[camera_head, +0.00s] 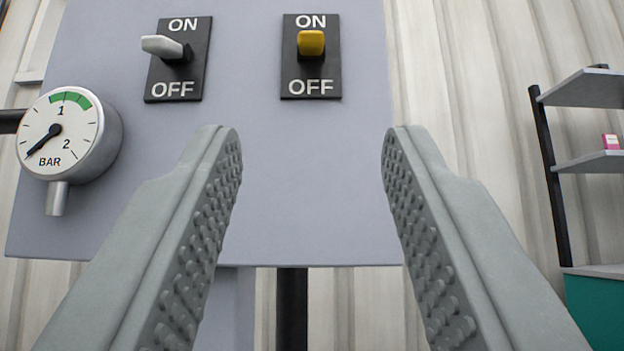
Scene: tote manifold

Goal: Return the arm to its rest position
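My gripper (311,140) is open, with its two grey studded fingers wide apart and nothing between them. It points at a grey-blue panel (300,190) that stands upright ahead. The fingertips show below the panel's two switches and do not appear to touch them. The left switch has a light grey lever (165,47) and the right switch has a yellow lever (311,43). Both levers stick out near the upper, ON part of their black plates. The rest of my arm is out of view.
A round gauge (60,133) marked BAR sits at the panel's left edge, its needle pointing low left. A dark vertical post or pipe (292,305) shows below the panel. Shelves (590,161) with a small pink box (611,142) stand at right. A corrugated wall (470,90) lies behind.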

